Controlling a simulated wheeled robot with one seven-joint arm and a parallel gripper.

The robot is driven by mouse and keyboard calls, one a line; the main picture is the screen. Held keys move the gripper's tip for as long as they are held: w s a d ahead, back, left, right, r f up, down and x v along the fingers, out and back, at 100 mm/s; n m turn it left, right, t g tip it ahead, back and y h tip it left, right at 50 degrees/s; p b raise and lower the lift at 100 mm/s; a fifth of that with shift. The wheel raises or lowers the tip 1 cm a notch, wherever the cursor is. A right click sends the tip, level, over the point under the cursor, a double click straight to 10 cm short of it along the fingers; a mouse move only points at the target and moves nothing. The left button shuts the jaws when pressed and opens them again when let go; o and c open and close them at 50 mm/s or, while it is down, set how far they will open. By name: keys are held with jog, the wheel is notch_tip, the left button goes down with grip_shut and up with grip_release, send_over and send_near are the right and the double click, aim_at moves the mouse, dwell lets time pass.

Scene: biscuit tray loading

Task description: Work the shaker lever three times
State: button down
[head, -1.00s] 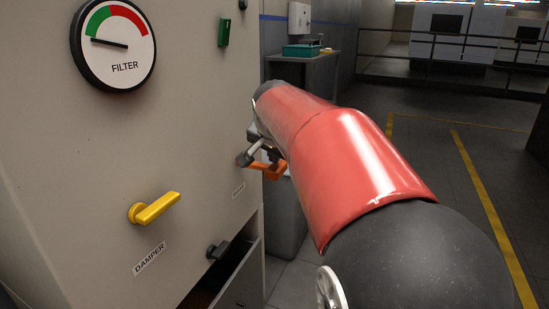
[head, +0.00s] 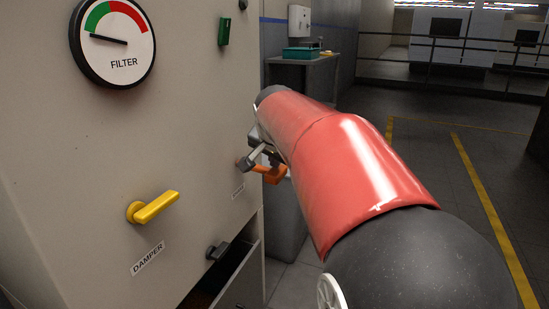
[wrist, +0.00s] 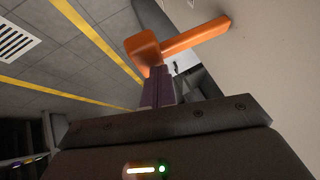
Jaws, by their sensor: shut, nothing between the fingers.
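The orange lever (head: 270,174) sticks out from the side of the beige cabinet (head: 120,170), near its right edge, above a small label too small to read. In the wrist view the lever (wrist: 195,38) runs from the cabinet face to a blocky end. My gripper (wrist: 155,76) is shut with nothing between its fingers. Its fingertips are at the lever's blocky end, seemingly close against it; I cannot tell whether they touch. In the head view my red arm hides most of the gripper.
A yellow damper handle (head: 153,207) and a round filter gauge (head: 113,42), its needle in the green, are on the cabinet. Below, a drawer or door with a dark knob (head: 217,250) stands partly open. A side table (head: 305,62) stands behind. Open floor lies to the right.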

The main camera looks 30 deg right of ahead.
aim_at(268, 171)
jog(key=shift+s+d+f+b, duration=0.1)
jog(key=shift+f+b, duration=0.35)
jog(key=shift+f, duration=0.15)
dwell(0.3)
jog(key=shift+r, duration=0.1)
dwell(0.5)
jog(key=shift+w+a+r+p, duration=0.15)
jog(key=shift+r+p, duration=0.6)
jog(key=shift+r, duration=0.2)
jog(key=shift+w+a+r+p, duration=0.1)
jog(key=shift+w+r+p, duration=0.1)
jog(key=shift+r+p, duration=0.65)
jog(key=shift+w+a+r+p, duration=0.15)
jog(key=shift+r+p, duration=0.55)
jog(key=shift+r, duration=0.3)
jog(key=r+p, duration=0.2)
jog(key=r, duration=0.1)
jog(key=r+p, duration=0.2)
jog(key=shift+w+a, duration=0.3)
jog(key=shift+w, duration=0.1)
dwell(0.8)
